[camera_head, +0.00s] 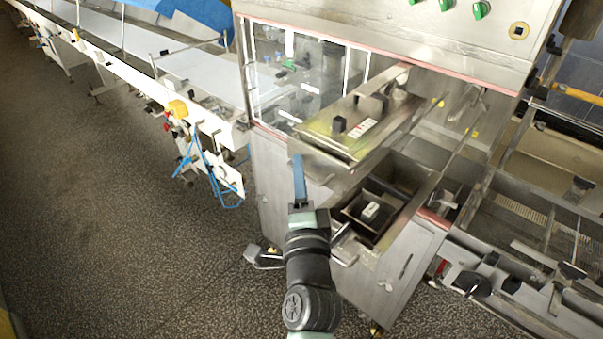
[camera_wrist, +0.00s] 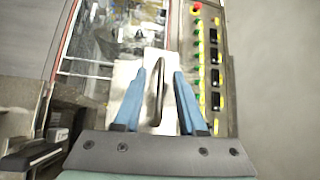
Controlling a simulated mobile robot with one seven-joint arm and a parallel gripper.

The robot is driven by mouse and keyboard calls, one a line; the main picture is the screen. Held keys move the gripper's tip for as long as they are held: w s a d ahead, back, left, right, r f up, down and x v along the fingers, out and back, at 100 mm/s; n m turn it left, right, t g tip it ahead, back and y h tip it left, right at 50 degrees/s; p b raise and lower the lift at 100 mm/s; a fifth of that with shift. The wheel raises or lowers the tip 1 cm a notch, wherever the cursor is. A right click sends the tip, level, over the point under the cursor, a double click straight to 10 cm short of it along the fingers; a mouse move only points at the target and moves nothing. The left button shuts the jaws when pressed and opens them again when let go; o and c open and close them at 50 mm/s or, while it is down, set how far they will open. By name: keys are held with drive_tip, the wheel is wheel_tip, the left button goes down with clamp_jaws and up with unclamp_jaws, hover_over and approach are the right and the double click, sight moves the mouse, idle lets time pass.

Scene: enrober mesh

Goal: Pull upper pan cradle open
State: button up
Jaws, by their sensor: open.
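The upper pan cradle (camera_head: 325,136) is a metal tray with black knobs on top, at the machine's front in the head view. It sits above a lower dark pan (camera_head: 352,211). My gripper (camera_head: 299,160) is just left of and below the cradle's front corner. In the wrist view my gripper (camera_wrist: 162,74) is open, with its blue fingers apart. A dark, slim upright handle (camera_wrist: 158,92) shows between the fingers in front of a pale plate (camera_wrist: 128,72). I cannot tell its depth between the fingers. The handle is hidden in the head view.
The machine's window (camera_head: 300,72) and green control knobs (camera_head: 446,5) are above. A long conveyor (camera_head: 130,48) runs to the upper left. Metal rails and mesh (camera_head: 540,215) are at the right. The speckled floor (camera_head: 110,210) is clear at the left.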

drive_tip(key=shift+d, duration=0.1)
drive_tip(key=b+v, duration=0.4)
drive_tip(key=v, duration=0.9)
drive_tip(key=shift+r, duration=0.1)
